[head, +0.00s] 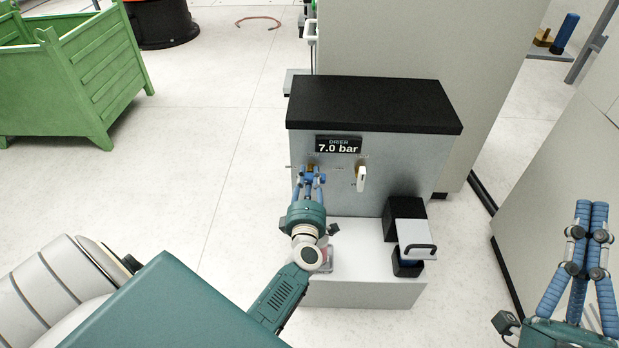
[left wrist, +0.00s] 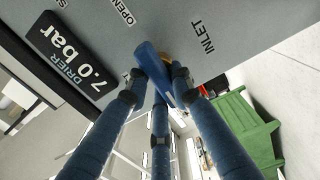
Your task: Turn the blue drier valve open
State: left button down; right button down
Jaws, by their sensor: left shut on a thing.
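The blue drier valve handle (left wrist: 152,68) is on the front face of the drier, with a brass part (left wrist: 166,57) behind it, between the OPEN and INLET labels in the left wrist view. My left gripper (head: 312,176) is at this valve below the display, and its fingers (left wrist: 157,82) are shut around the blue handle. The fingers hide part of the handle in the head view. The drier display (head: 339,145) reads 7.0 bar. My right gripper (head: 592,207) is at the far right, away from the drier, with its fingers together and nothing between them.
A second valve with a white handle (head: 361,178) is to the right of my left gripper. A black and white device (head: 411,238) stands on the low white plinth (head: 365,290). A green crate (head: 90,85) stands on the floor at left. Grey cabinets (head: 420,45) stand behind and right.

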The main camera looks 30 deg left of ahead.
pick_arm(q)
jog(key=shift+n, duration=0.4)
pick_arm(e)
jog(key=shift+s+r+t, duration=0.25)
jog(key=shift+r+t, duration=0.05)
jog(key=shift+r, duration=0.1)
pick_arm(q)
jog(key=c, duration=1.5)
grip_release()
jog(key=shift+a, duration=0.1)
jog(key=shift+s, duration=0.1)
jog(key=v, duration=1.2)
